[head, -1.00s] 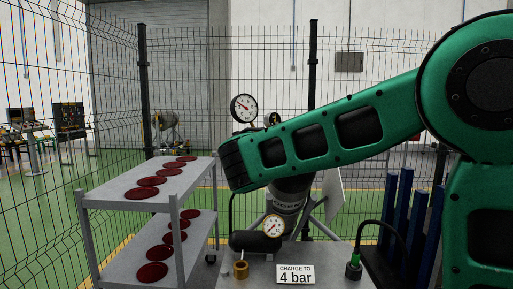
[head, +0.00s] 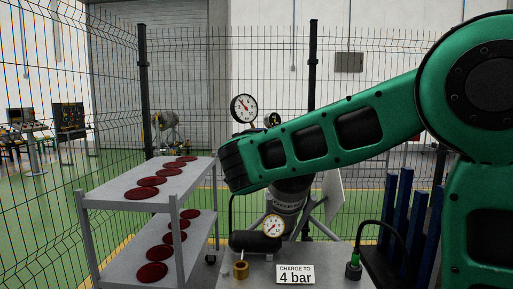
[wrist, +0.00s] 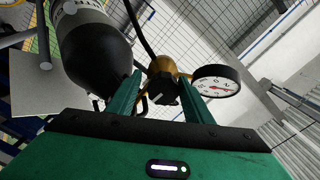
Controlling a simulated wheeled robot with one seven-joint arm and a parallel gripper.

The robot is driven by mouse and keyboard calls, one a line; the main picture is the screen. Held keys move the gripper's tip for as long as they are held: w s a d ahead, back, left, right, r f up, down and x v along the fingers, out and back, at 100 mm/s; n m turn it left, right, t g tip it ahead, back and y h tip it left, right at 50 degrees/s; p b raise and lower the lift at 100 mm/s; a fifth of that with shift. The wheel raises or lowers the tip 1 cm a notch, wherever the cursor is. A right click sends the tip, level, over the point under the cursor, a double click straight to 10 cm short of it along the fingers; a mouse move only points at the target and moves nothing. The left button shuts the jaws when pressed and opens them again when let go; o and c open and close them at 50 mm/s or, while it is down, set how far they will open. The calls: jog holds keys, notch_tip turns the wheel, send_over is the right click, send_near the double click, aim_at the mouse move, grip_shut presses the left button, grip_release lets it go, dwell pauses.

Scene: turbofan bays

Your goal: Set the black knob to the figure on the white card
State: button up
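The white card (head: 295,275) on the bench reads "CHARGE TO 4 bar". In the wrist view the black knob (wrist: 162,94) sits on a brass regulator body (wrist: 163,68), between the two green fingers of my gripper (wrist: 160,86). The fingers stand apart, with a gap visible on the knob's left side; contact on the right side is unclear. A round white-faced gauge (wrist: 217,83) is right of the knob. In the head view my arm hides the knob and my gripper. An upper gauge (head: 244,108) and a lower gauge (head: 273,226) show there; their figures are too small to read.
A black cylinder (wrist: 92,45) is close on the left of my gripper. A grey cart (head: 112,200) with dark red discs stands left of the bench (head: 330,281).

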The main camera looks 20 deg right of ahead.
jog(key=shift+o, duration=0.2)
jog(key=shift+r, duration=0.15)
jog(key=shift+s+a, duration=0.1)
jog(key=shift+s, duration=0.15)
jog(key=v, duration=1)
jog(key=w+d+n, duration=0.1)
jog(key=w+n, duration=0.2)
jog(key=w+d+n, duration=0.1)
jog(key=w+n, duration=0.2)
jog(key=n, duration=0.1)
jog(key=w+d+n, duration=0.1)
jog(key=w+n, duration=0.2)
jog(key=w, duration=0.1)
jog(key=shift+d+r+n, duration=0.1)
jog(key=shift+d+n, duration=0.1)
jog(key=shift+n, duration=0.1)
